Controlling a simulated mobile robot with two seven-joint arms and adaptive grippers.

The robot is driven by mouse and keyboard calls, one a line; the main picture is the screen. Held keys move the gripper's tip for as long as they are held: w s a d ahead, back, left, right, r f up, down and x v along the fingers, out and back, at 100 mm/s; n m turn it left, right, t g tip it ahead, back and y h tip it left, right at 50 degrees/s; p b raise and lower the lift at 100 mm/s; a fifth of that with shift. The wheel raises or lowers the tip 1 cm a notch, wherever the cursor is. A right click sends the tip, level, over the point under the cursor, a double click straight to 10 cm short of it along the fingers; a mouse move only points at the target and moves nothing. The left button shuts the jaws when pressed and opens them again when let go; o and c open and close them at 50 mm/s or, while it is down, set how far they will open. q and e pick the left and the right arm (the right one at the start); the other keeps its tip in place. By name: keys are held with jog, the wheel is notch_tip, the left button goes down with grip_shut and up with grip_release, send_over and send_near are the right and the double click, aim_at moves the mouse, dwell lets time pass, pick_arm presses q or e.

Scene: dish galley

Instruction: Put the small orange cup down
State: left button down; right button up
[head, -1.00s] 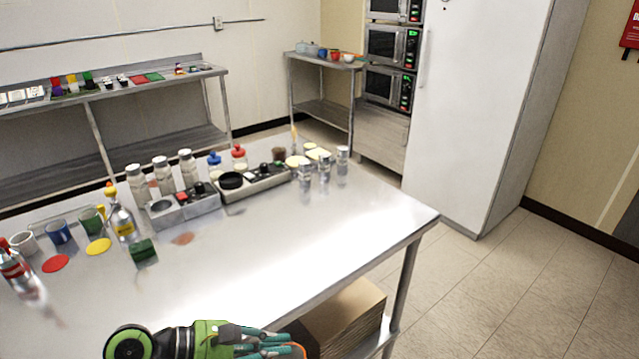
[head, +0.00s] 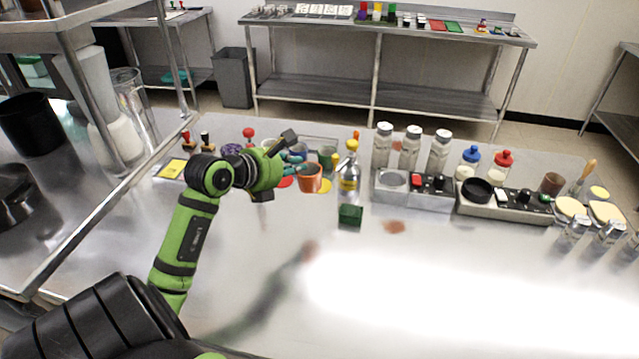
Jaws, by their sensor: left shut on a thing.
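The small orange cup (head: 311,178) is upright near the back of the metal table, at the centre-left of the head view. My left gripper (head: 297,166) reaches in from the left and is shut on the cup. The yellow disc (head: 324,186) shows just right of the cup's base, and the red disc (head: 285,182) shows to its left, partly behind the gripper. I cannot tell whether the cup's base touches the table. My right gripper is out of view.
A bottle with a yellow label (head: 348,173) stands close to the right of the cup. A dark green block (head: 350,215) lies in front of it. Shakers (head: 410,148) and a grey control box (head: 412,186) stand further right. The front of the metal table (head: 400,290) is clear.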

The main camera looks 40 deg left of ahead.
pick_arm(q)
jog(key=w+a+y+b, duration=0.1)
jog(key=w+a+b, duration=0.4)
jog(key=w, duration=0.6)
jog(key=f+p, duration=0.1)
jog(key=f, duration=0.2)
jog(key=f+p, duration=0.1)
jog(key=f, duration=0.2)
jog(key=a+f+p, duration=0.1)
jog(key=f, duration=0.2)
jog(key=shift+a+f, duration=0.1)
jog(key=shift+f, duration=0.4)
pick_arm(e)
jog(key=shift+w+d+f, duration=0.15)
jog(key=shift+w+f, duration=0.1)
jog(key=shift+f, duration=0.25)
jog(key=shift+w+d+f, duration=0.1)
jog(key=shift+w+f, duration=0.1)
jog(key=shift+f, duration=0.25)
